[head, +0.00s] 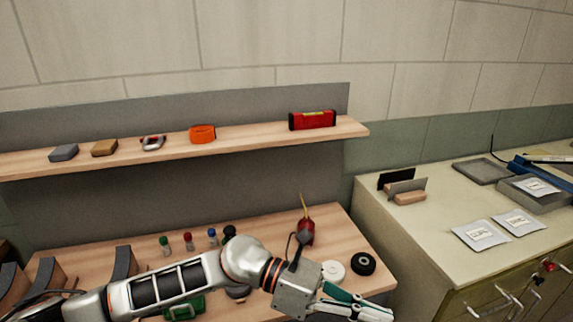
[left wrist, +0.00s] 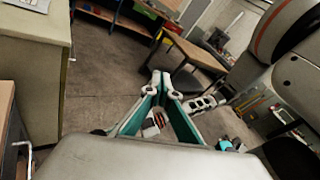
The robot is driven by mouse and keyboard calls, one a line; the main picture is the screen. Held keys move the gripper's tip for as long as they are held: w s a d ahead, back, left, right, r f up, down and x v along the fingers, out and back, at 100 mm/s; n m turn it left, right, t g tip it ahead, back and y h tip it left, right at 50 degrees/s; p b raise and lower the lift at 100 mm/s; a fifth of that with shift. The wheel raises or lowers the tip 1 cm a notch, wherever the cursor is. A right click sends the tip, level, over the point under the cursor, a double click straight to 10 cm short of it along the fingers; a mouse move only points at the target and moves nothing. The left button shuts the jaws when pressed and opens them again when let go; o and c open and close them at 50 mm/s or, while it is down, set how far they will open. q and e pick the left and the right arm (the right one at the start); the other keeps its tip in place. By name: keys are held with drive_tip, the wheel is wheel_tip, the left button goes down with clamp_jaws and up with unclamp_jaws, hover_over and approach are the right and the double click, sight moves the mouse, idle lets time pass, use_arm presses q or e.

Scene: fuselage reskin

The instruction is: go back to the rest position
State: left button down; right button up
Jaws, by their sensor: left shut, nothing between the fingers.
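My left arm reaches in from the left across the front of the workbench in the head view. My left gripper (head: 380,310) is at the bench's right front corner, pointing right. In the left wrist view its teal fingers (left wrist: 165,78) meet at the tips, shut and empty, with the floor beyond them. I cannot make out my right gripper in either view.
The wooden workbench (head: 330,226) holds several small bottles, a red oil can (head: 306,230), a white roll (head: 333,271) and a black roll (head: 363,264). A shelf (head: 250,138) runs above. A cabinet (head: 440,225) stands right. Open floor (left wrist: 105,75) shows in the wrist view.

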use_arm(q)
drive_tip(key=w+a+r+n+t+h, duration=0.1)
drive_tip(key=w+r+n+t+h, duration=0.4)
drive_tip(key=n+t, duration=0.7)
drive_tip(key=w+a+f+n+t+y, duration=0.35)
drive_tip(key=a+f+n+t, duration=0.2)
drive_tip(key=n, duration=0.45)
drive_tip(key=w+a+f+n+t+y, duration=0.35)
drive_tip(key=w+a+f+n, duration=0.2)
drive_tip(key=n, duration=0.55)
drive_tip(key=s+a+f+n+y, duration=0.35)
drive_tip(key=a+f+n, duration=0.3)
drive_tip(key=f, duration=0.25)
drive_tip(key=s+a+f+n+y, duration=0.2)
drive_tip(key=a+f+n+y, duration=0.25)
drive_tip(key=a+f, duration=0.4)
drive_tip(key=s+a+f+n+g+y, duration=0.3)
drive_tip(key=s+a+f+n, duration=0.3)
drive_tip(key=s+a+f, duration=0.4)
wheel_tip(320, 180, down, 3)
drive_tip(key=shift+s+r+g, duration=0.1)
drive_tip(key=shift+s+g, duration=0.8)
drive_tip(key=shift+s, duration=0.35)
use_arm(e)
drive_tip(key=shift+s+d+f, duration=0.4)
drive_tip(key=shift+d+f, duration=0.2)
drive_tip(key=shift+f, duration=0.25)
